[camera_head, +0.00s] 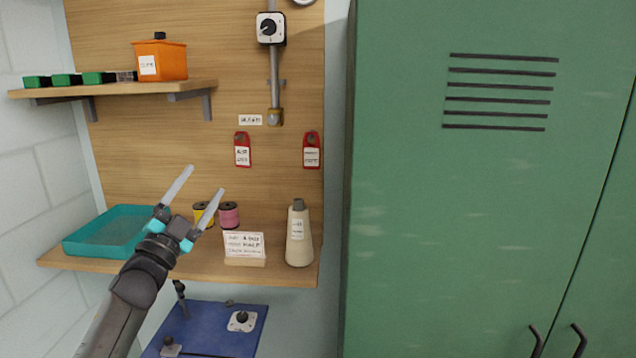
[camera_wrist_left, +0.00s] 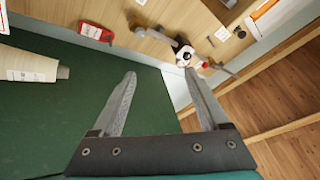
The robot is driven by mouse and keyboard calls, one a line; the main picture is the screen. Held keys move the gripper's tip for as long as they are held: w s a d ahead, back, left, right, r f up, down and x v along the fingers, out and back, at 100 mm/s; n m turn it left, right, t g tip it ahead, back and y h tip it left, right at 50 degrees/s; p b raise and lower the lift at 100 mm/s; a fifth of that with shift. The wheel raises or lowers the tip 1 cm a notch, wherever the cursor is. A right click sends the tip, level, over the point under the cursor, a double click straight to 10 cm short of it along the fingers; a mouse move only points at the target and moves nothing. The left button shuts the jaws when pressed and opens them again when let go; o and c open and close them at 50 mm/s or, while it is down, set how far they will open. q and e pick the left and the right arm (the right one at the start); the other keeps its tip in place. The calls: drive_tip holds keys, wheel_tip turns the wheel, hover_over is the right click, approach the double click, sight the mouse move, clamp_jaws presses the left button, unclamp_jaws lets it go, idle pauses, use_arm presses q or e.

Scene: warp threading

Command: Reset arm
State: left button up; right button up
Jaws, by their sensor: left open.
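My left gripper (camera_head: 194,184) is open and empty, raised in front of the wooden back panel at the left of the head view. Its two pale fingers point up and to the right, above the lower shelf. In the left wrist view the open fingers (camera_wrist_left: 158,88) have nothing between them. A cream thread cone (camera_head: 299,240) stands upright on the lower shelf, right of the gripper. A yellow spool (camera_head: 203,214) and a pink spool (camera_head: 229,215) stand behind the gripper, the yellow one partly hidden by a finger. My right gripper is not in view.
A teal tray (camera_head: 78,243) sits at the shelf's left end. A white card (camera_head: 243,245) stands beside the cone. An upper shelf (camera_head: 130,89) holds an orange box (camera_head: 160,61). A green locker (camera_head: 440,200) fills the right side. A blue board (camera_head: 207,330) lies below.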

use_arm(q)
drive_tip(key=w+a+f+n+g+y, duration=0.35)
drive_tip(key=a+f+n+y, duration=0.4)
drive_tip(key=f+n, duration=0.3)
drive_tip(key=s+d+f+g+b, duration=0.1)
drive_tip(key=s+f+g+b, duration=0.3)
drive_tip(key=f, duration=1)
drive_tip(key=s+d+f+n+g+b, duration=0.15)
drive_tip(key=s+f, duration=0.45)
drive_tip(key=f, duration=0.8)
drive_tip(key=s+d+f+g+b, duration=0.2)
drive_tip(key=s+f, duration=0.3)
drive_tip(key=f, duration=0.8)
drive_tip(key=s+d+f+g+b, duration=0.2)
drive_tip(key=s+f+g, duration=0.1)
drive_tip(key=s+f, duration=1.05)
drive_tip(key=s+d+f+g+b, duration=0.1)
drive_tip(key=s+f+g+b, duration=0.1)
drive_tip(key=s+f, duration=0.4)
drive_tip(key=s+d+f+g+b, duration=0.2)
drive_tip(key=s+f, duration=0.5)
drive_tip(key=s, duration=1)
drive_tip(key=s+d+f+g+b, duration=0.1)
drive_tip(key=s+f+g+b, duration=0.1)
drive_tip(key=s+f, duration=0.5)
drive_tip(key=s+g, duration=0.1)
drive_tip(key=s, duration=0.3)
drive_tip(key=shift+s+d, duration=0.15)
drive_tip(key=shift+d, duration=0.25)
